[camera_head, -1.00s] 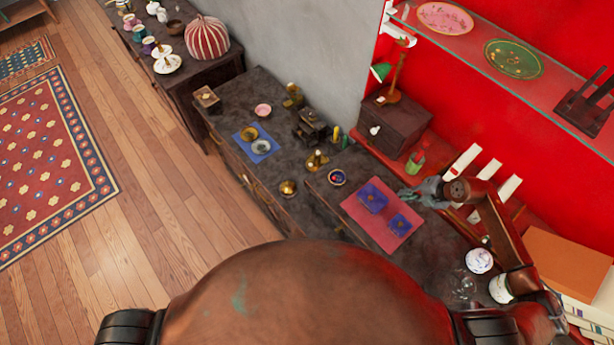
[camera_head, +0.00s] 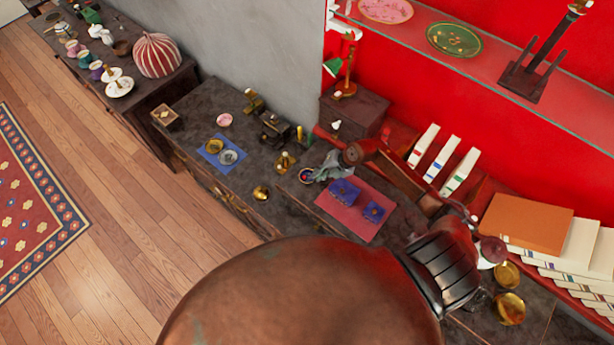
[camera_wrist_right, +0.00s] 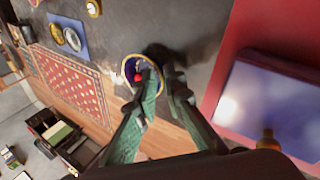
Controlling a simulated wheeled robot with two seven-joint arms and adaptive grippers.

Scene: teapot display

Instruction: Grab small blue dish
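The small blue dish (camera_head: 306,175) is round with a pale rim and a red spot inside. It stands on the dark cabinet top, left of the pink-red mat. My right gripper (camera_head: 322,172) is just to its right, low over the cabinet top. In the right wrist view the dish (camera_wrist_right: 129,67) lies at the tip of the left green finger, which covers part of it. The two fingers of the right gripper (camera_wrist_right: 162,80) are apart, with nothing visible held between them. Whether a finger touches the dish I cannot tell. My left gripper is not in view.
The pink-red mat (camera_head: 358,226) with two blue boxes (camera_head: 343,191) lies right of the dish. A brass bowl (camera_head: 261,193) and a brass item (camera_head: 285,161) stand to the left. A blue mat (camera_head: 209,158) with two small dishes lies farther left. A dark box (camera_head: 352,113) stands behind.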

